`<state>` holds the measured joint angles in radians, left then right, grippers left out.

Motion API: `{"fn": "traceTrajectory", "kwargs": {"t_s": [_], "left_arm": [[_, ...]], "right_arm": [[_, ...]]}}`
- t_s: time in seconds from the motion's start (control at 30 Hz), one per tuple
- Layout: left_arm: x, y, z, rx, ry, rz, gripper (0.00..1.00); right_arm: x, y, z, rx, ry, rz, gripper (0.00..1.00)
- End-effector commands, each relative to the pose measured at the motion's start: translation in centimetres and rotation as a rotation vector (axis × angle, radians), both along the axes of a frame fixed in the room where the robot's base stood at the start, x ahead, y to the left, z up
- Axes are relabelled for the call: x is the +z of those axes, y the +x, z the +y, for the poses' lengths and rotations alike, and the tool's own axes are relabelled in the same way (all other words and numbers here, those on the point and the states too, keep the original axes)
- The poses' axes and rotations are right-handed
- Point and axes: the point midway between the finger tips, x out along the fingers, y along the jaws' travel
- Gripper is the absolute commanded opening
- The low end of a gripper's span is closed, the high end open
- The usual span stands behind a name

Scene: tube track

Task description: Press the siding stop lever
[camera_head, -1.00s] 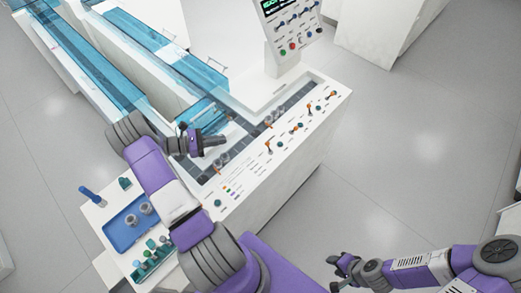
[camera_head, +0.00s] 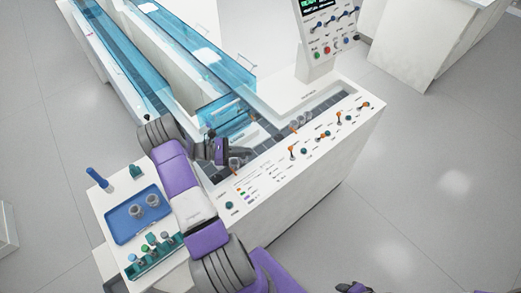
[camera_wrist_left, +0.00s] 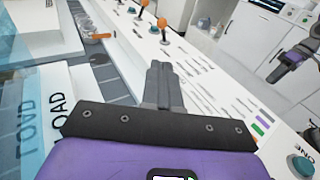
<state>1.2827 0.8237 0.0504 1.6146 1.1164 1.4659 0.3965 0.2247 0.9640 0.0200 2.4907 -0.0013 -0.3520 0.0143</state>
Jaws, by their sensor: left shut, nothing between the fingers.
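Several orange-tipped levers (camera_head: 292,151) stand in a row on the white console top; I cannot read which is the siding stop lever. Two orange-tipped levers (camera_wrist_left: 162,24) also show at the top of the left wrist view. My left gripper (camera_head: 246,155) is shut and empty, above the left part of the console and left of the nearest lever. In the left wrist view its closed fingers (camera_wrist_left: 160,75) point toward the printed panel, apart from the levers. My right gripper (camera_head: 352,287) is cut off at the bottom edge, so its jaws are unclear.
A dark tiled track channel with clear cups (camera_head: 236,163) runs behind the levers. Blue clear tube tracks (camera_head: 130,60) lie at the upper left. A side table holds a blue tray (camera_head: 128,225) and a green rack (camera_head: 150,262). An upright control panel (camera_head: 328,28) stands behind.

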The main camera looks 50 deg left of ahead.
Motion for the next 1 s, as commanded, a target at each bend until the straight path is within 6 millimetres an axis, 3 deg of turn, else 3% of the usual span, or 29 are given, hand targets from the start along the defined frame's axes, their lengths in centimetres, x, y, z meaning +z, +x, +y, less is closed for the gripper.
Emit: {"fn": "traceTrajectory", "kwargs": {"t_s": [0.43,0.6,1.0], "left_arm": [[-1.2,7.0,-5.7,-0.005,-0.002,-0.002,0.00],[-0.7,8.9,-7.3,-0.004,0.000,-0.001,0.00],[-0.3,10.0,-8.1,-0.001,0.000,0.000,0.00]], "right_arm": [[-1.2,0.0,0.0,0.000,0.000,0.000,0.43],[-1.5,0.0,0.0,0.000,0.000,0.000,0.43],[-1.6,0.0,0.0,0.000,0.000,0.000,0.43]]}}
